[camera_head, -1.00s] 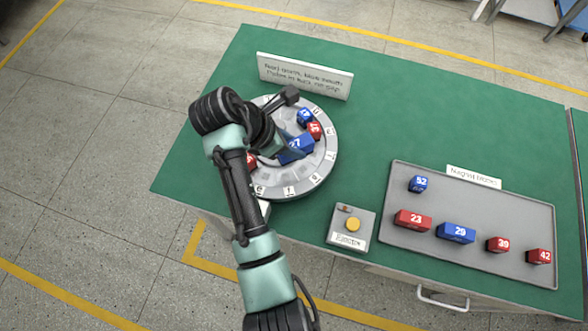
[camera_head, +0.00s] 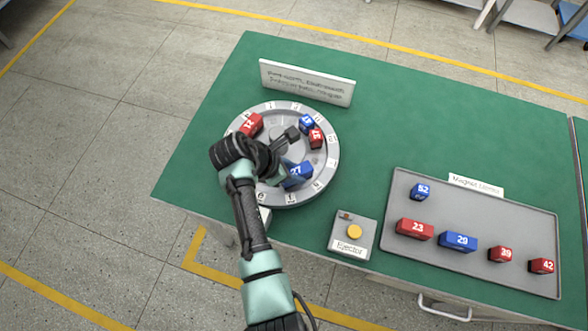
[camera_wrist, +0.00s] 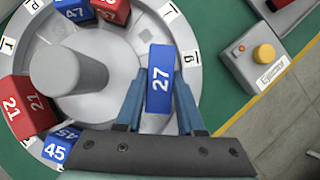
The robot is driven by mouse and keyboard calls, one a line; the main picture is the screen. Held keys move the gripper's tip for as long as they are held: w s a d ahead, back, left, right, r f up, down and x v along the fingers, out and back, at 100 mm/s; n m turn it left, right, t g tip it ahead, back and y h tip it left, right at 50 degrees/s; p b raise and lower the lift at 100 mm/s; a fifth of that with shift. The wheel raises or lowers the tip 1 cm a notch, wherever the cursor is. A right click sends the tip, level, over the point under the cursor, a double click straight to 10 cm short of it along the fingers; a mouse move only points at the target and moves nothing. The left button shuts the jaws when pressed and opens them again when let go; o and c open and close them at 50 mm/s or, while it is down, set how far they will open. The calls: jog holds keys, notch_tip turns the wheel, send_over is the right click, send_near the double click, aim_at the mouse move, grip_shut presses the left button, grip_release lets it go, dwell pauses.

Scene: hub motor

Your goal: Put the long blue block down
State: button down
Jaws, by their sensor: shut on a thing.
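The long blue block marked 27 (camera_head: 297,174) is between the fingers of my gripper (camera_head: 286,178). It is over the near right part of the grey round ring (camera_head: 328,168). In the wrist view the block (camera_wrist: 160,80) stands between the two blue fingers (camera_wrist: 158,105), which are shut on its sides. Its far end lies beside the ring's label "g" (camera_wrist: 190,58). I cannot tell whether its underside touches the ring. A blue block 47 (camera_wrist: 75,12), a red block (camera_wrist: 112,10), a red block 21 (camera_wrist: 18,108) and a blue block 45 (camera_wrist: 58,147) sit around the central hub (camera_wrist: 68,75).
The ejector box (camera_head: 351,236) with a yellow button stands in front of the ring. A grey tray (camera_head: 480,207) with several numbered blocks lies to the right. A white sign (camera_head: 306,83) stands behind the ring. Green table (camera_head: 372,140) is clear between ring and tray.

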jog(key=c, duration=0.5)
grip_release()
jog(key=shift+f, duration=0.15)
